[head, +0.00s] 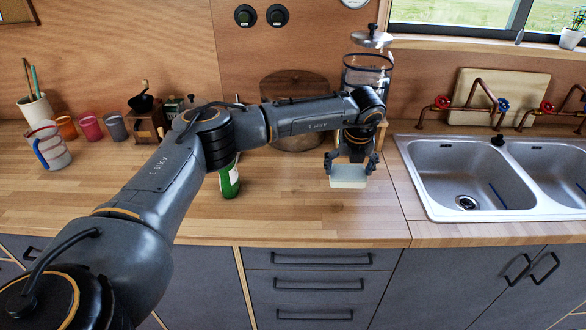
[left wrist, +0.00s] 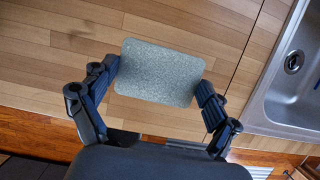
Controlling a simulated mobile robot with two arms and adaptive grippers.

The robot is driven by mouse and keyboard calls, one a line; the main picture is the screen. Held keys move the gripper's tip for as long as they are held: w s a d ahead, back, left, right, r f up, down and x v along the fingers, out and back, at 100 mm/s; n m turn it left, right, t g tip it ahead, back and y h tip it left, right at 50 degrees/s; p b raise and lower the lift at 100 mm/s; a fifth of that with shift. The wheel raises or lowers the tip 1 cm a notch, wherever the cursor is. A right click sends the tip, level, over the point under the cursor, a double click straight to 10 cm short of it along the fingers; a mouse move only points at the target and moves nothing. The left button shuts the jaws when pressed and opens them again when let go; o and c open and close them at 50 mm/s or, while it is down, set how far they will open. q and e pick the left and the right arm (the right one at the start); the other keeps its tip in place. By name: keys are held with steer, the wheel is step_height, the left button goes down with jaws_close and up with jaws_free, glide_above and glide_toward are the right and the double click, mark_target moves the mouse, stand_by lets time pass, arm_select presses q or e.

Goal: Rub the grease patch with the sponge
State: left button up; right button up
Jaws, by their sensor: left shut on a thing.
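The sponge (head: 348,181) is a pale grey-green block between the fingers of my left gripper (head: 351,163). It also shows in the left wrist view as a speckled rectangle (left wrist: 160,72), with a finger of the left gripper (left wrist: 158,88) at each side. The left gripper is shut on the sponge and points down over the wooden counter, left of the sink. I cannot tell whether the sponge touches the counter. No grease patch is visible; the sponge and my arm cover part of the counter. My right gripper is not in view.
A double sink (head: 466,183) is right of the sponge. A green bottle (head: 230,180) stands partly behind my arm. A glass jar (head: 366,75), a round wooden board (head: 294,95) and several mugs (head: 48,148) stand toward the back. The counter's front strip (head: 290,222) is clear.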

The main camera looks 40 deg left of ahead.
arm_select(q)
steer(key=shift+r+p, duration=0.35)
steer(key=shift+r, duration=0.9)
